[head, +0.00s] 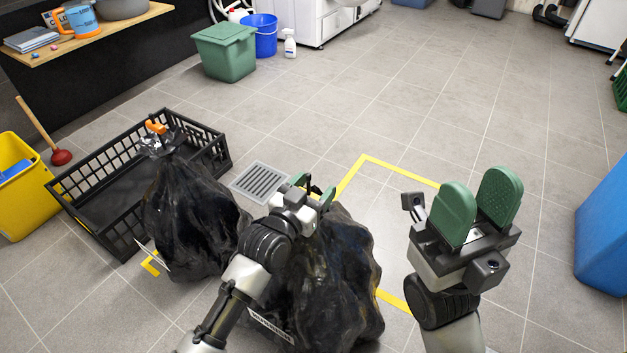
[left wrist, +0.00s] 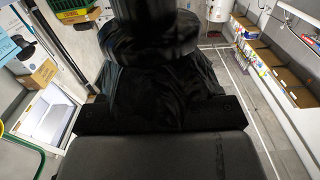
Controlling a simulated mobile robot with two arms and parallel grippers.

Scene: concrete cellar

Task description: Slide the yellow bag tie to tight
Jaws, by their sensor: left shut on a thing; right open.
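The right black garbage bag (head: 335,285) stands on the floor in front of me. My left gripper (head: 315,188) is at its top, shut on what looks like the gathered black neck. In the left wrist view the black bag (left wrist: 165,90) bulges beyond the dark finger. I cannot make out a yellow tie in either view; the gripper hides the neck. A second black bag (head: 190,215) stands to the left, with an orange tie (head: 155,127) on its neck. My right gripper (head: 478,205) is open and empty, right of the bags.
A black crate (head: 100,175) stands behind the left bag, near a yellow bucket (head: 22,195) and a plunger (head: 60,156). A floor drain (head: 261,182) and yellow floor tape (head: 400,170) lie behind the right bag. A blue container (head: 603,230) is far right.

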